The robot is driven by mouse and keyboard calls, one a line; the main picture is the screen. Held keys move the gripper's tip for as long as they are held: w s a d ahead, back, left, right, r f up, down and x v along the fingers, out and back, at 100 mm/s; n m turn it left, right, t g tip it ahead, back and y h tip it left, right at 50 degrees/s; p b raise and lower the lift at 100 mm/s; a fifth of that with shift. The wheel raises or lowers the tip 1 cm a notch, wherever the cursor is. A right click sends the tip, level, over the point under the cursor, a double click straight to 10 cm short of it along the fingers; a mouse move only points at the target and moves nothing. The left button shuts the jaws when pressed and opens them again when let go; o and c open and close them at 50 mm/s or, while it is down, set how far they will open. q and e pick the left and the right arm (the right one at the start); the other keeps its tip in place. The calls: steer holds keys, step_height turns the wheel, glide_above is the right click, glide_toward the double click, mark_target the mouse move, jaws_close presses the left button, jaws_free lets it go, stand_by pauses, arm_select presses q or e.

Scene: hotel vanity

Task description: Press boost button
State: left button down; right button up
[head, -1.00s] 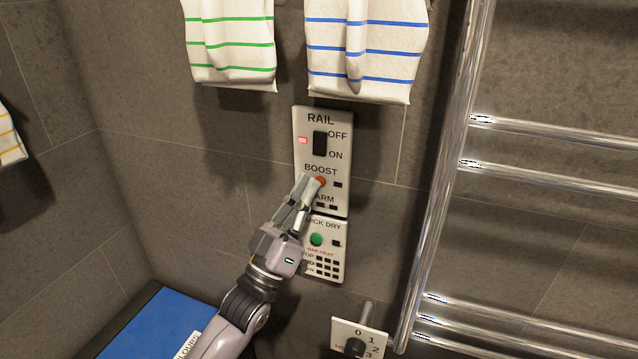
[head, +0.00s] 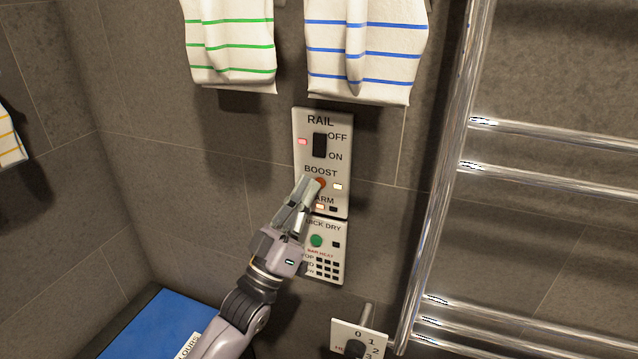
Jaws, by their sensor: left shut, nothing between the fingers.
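The white RAIL panel (head: 340,120) is on the tiled wall at the centre of the head view. The orange-red boost button (head: 321,183) sits under the word BOOST, partly covered by my fingertips. A small indicator (head: 338,187) to the button's right is lit pale white. Another small indicator (head: 320,207) beside the partly hidden word ending in ARM glows orange. A lit pinkish-red lamp (head: 302,142) is left of the black OFF/ON rocker (head: 320,145). My left gripper (head: 314,184) is shut and empty, its tips at the boost button and seeming to touch it. My right gripper is not in view.
A QUICK DRY panel (head: 337,262) with a green button (head: 316,241) is just below, partly behind my left gripper. A knob plate (head: 372,345) is lower right. A chrome towel rail (head: 440,200) stands at right. Striped towels (head: 366,60) hang above. A blue box (head: 150,325) is lower left.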

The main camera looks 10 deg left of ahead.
arm_select(q)
steer(key=shift+s+a, duration=0.1)
steer(key=shift+s, duration=0.3)
steer(key=s+a+p, duration=0.1)
steer(key=s+p, duration=0.1)
steer(key=s, duration=0.4)
steer(key=shift+w, duration=0.15)
